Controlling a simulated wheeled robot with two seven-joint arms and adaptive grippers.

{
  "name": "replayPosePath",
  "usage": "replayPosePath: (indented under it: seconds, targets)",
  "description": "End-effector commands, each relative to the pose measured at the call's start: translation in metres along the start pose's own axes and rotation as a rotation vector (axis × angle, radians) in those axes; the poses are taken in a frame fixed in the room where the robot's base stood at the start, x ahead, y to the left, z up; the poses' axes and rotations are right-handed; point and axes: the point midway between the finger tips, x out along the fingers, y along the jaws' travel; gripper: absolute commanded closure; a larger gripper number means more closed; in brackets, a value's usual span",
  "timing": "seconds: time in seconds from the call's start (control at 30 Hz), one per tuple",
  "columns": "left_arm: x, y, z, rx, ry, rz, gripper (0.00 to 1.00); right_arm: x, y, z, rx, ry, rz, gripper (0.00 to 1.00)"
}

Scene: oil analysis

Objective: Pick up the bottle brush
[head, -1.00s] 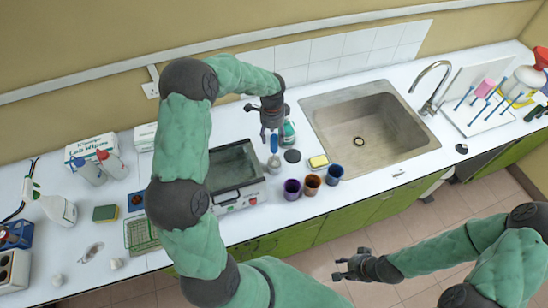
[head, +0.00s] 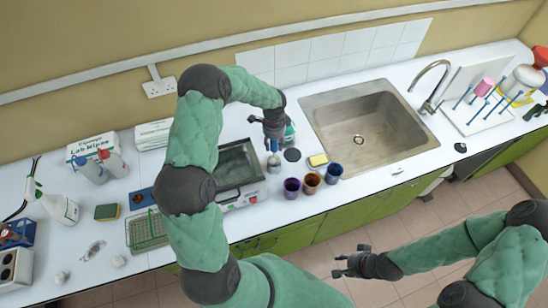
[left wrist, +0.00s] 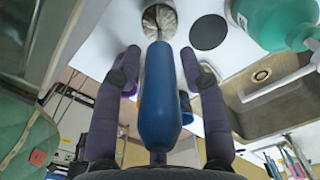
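The bottle brush has a blue handle (left wrist: 160,95), which points toward the camera in the left wrist view, and a pale round bristle end (left wrist: 160,20) below it. In the head view the bottle brush (head: 274,164) stands upright on the counter, its handle partly hidden by my left gripper (head: 272,140). My left gripper (left wrist: 160,65) is open, with one finger on each side of the blue handle. I cannot tell whether either finger touches it. My right gripper (head: 350,262) is open and empty, over the floor in front of the counter.
A green bottle (head: 290,134) and a dark round disc (head: 292,155) are close beside the brush. Purple (head: 292,188), brown (head: 312,183) and blue (head: 334,172) cups stand in front. A water bath (head: 238,165) is at left, a sink (head: 365,120) at right.

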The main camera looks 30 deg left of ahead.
Motion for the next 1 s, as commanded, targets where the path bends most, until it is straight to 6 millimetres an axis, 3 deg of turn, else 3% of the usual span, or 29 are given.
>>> replayPosePath:
  seconds: [0.03,0.1,0.5,1.0]
  targets:
    - [0.000,0.000,0.000,0.000,0.000,0.000,0.81,0.000,0.000,0.000,0.000,0.000,0.000,0.60]
    - [0.000,0.000,0.000,0.000,0.000,0.000,1.00,0.000,0.000,0.000,0.000,0.000,0.000,0.60]
    - [-0.005,-0.001,0.000,0.000,0.000,-0.002,1.00,0.001,0.000,0.000,0.000,0.000,0.000,0.60]
    - [-0.086,-0.001,0.000,0.000,0.001,-0.002,1.00,0.009,0.003,0.000,0.000,0.000,0.000,0.60]
